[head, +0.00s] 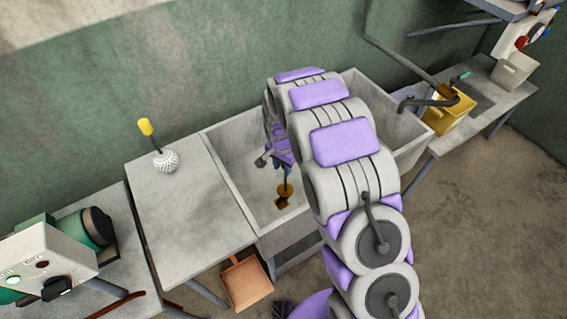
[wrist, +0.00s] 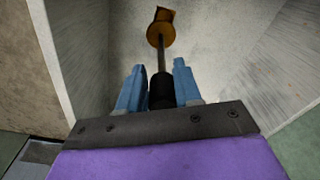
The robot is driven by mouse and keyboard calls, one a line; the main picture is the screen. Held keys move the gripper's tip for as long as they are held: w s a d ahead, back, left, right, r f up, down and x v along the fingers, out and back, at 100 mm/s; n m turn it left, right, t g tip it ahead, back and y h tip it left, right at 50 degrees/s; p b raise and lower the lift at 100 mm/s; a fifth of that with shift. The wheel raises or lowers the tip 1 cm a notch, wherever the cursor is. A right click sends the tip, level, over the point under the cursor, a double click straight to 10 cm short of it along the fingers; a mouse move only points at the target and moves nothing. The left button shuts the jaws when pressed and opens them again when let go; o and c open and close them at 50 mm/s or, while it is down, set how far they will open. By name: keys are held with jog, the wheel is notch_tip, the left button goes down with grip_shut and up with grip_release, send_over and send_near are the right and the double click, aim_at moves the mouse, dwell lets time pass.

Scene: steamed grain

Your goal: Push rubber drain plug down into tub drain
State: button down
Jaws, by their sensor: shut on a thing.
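My gripper (wrist: 159,68) reaches down into the grey tub (head: 232,133) and is shut on the black handle (wrist: 161,92) of the drain plug. A thin dark stem runs from the handle to the round orange-brown plug (wrist: 160,34). In the head view the plug (head: 285,189) shows just below my gripper (head: 284,171). The square brownish tub drain (head: 281,203) is on the tub floor close to the plug; it shows just beyond the plug in the wrist view (wrist: 164,15). I cannot tell whether plug and drain touch. My arm hides the tub's right part.
A yellow container (head: 449,108) stands right of the tub. The tub walls rise around my gripper.

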notch_tip(320, 180, down, 6)
jog(key=a, duration=0.1)
jog(key=shift+f+b, duration=0.2)
jog(key=shift+b, duration=0.25)
dwell(2.4)
jog(key=shift+s+a, duration=0.1)
jog(key=shift+a, duration=0.2)
